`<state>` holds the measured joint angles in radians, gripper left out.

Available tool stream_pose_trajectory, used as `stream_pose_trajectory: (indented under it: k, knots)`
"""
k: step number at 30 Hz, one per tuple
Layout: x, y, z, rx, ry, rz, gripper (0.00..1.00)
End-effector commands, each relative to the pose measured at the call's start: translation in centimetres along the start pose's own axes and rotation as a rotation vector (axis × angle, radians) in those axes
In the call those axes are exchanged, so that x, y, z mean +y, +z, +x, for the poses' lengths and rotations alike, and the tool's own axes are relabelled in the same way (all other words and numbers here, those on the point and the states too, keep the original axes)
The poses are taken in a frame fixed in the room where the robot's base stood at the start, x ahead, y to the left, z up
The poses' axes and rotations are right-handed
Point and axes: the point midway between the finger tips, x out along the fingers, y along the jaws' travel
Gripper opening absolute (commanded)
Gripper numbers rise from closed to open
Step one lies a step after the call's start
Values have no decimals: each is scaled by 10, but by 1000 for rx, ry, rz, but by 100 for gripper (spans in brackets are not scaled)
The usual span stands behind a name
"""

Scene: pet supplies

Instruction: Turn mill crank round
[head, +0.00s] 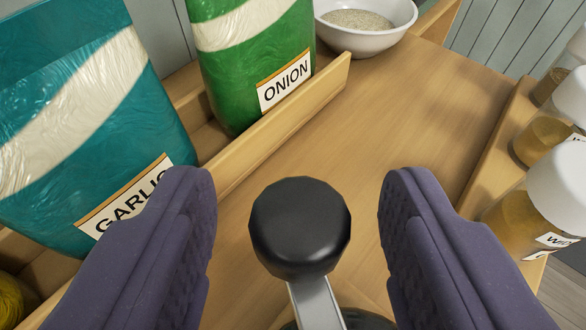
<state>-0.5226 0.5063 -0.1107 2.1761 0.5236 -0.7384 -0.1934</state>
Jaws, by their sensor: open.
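The mill crank shows in the lower middle of the head view as a black knob (301,228) on a grey metal arm (317,304). A dark rounded part under the arm is cut off by the bottom edge, so most of the mill is out of view. My gripper (298,225) is open, with one purple padded finger on each side of the knob. A visible gap separates the knob from both fingers.
A teal garlic bag (75,110) and a green onion bag (245,70) stand in a wooden rack (290,108) at left. A white bowl (366,40) of grain sits at the back. White-capped jars (515,215) line the right side. The wooden tabletop (400,120) between is clear.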

Motion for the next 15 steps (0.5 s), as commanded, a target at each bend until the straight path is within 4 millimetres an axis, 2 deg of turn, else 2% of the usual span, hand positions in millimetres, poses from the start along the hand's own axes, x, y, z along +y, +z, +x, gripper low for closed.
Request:
stream_pose_trajectory:
  k: [3,6,15]
  knots:
    - [0,1,18,1,0,1,56]
    - [0,0,27,1,-1,1,56]
    - [0,-1,30,1,-2,1,56]
